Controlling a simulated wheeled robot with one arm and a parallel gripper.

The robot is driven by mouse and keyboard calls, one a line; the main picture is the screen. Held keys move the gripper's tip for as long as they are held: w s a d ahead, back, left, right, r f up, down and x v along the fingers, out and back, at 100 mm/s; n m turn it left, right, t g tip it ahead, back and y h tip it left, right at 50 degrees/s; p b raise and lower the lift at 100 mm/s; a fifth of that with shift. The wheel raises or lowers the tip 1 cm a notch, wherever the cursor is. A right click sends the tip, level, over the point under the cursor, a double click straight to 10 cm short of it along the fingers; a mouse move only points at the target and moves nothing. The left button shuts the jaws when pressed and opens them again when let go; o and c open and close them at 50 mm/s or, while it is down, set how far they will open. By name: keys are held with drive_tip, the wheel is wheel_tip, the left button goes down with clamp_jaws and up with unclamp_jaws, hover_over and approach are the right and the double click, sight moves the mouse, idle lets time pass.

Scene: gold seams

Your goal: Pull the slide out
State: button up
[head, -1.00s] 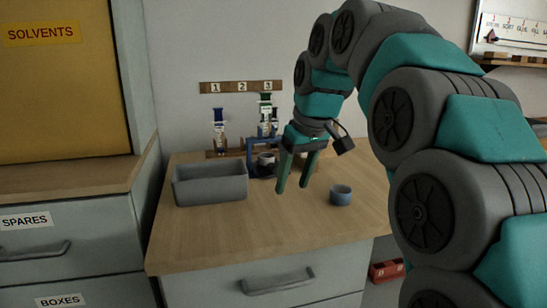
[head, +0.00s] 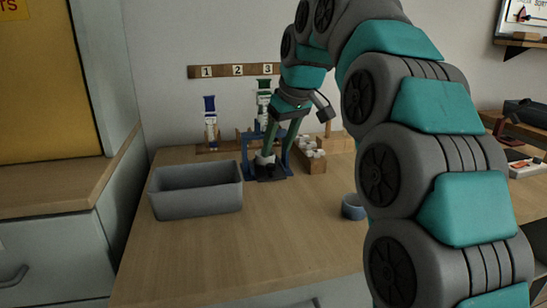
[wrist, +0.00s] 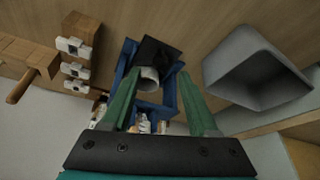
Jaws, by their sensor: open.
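A blue frame (head: 247,140) stands at the back of the bench; it also shows in the wrist view (wrist: 128,55). A flat black plate (head: 272,174), which looks like the slide, lies low at its front and shows in the wrist view (wrist: 156,53). A small pale cup (head: 264,161) stands on or beside the plate (wrist: 148,80); contact is hard to tell. My gripper (head: 277,158) is open and points down at the frame. In the wrist view its green fingers (wrist: 159,74) lie on either side of the cup, with nothing visibly gripped.
A grey bin (head: 197,196) stands left of the frame. A wooden block with white pieces (head: 312,158) is to the right, and a blue-grey cup (head: 353,207) is nearer the front. Bottle-like dispensers (head: 211,128) stand behind, under a numbered strip (head: 237,71). The bench front is clear.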

sight(271, 165)
drive_tip(key=shift+x, duration=2.45)
clamp_jaws()
